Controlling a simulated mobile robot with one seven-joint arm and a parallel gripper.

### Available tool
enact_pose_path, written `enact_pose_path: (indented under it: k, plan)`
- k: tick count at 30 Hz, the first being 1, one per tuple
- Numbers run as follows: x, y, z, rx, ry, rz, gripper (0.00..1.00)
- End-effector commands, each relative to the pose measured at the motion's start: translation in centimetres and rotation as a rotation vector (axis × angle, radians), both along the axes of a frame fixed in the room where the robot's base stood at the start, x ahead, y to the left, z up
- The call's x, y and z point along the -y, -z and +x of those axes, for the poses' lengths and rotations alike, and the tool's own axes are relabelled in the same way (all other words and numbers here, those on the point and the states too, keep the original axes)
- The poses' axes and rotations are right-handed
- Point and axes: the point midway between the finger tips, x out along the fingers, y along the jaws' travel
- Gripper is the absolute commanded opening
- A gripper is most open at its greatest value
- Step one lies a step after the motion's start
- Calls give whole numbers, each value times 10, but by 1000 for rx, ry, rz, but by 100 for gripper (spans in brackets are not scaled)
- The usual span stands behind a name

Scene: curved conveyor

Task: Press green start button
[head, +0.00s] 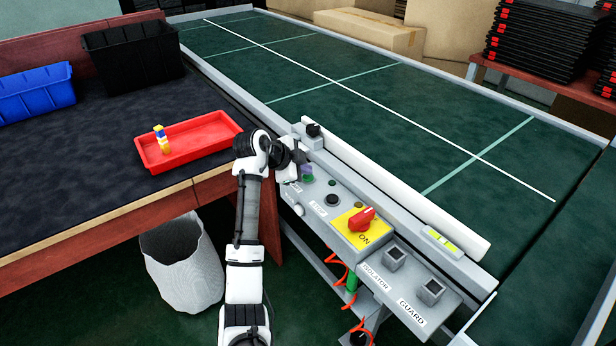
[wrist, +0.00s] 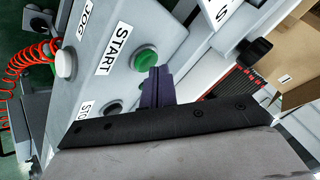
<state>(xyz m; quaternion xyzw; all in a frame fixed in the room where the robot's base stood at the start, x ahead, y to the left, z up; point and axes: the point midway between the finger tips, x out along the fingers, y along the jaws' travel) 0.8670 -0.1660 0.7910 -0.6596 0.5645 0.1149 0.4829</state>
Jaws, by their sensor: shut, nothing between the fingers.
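The green start button (wrist: 145,60) sits on the grey control panel beside the label START in the wrist view. In the head view the green button (head: 308,179) shows just below my gripper. My gripper (wrist: 157,76) is shut and empty, its purple fingertips close to the lower right edge of the green button. I cannot tell whether they touch it. In the head view my gripper (head: 305,170) is over the left end of the panel, partly hidden by my wrist.
A white button (wrist: 64,64) labelled JOG and a black stop button (wrist: 112,108) flank the green one. A red switch on a yellow plate (head: 362,219) is further right. A black knob (head: 313,130) stands behind. A red tray (head: 190,140) lies on the table.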

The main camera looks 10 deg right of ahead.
Motion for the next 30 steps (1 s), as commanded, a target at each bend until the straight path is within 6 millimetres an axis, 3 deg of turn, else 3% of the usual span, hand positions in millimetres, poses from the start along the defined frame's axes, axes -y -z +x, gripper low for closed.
enact_pose_path:
  k: [30]
  plan:
    - [0, 9, 0, -1, -1, 0, 0]
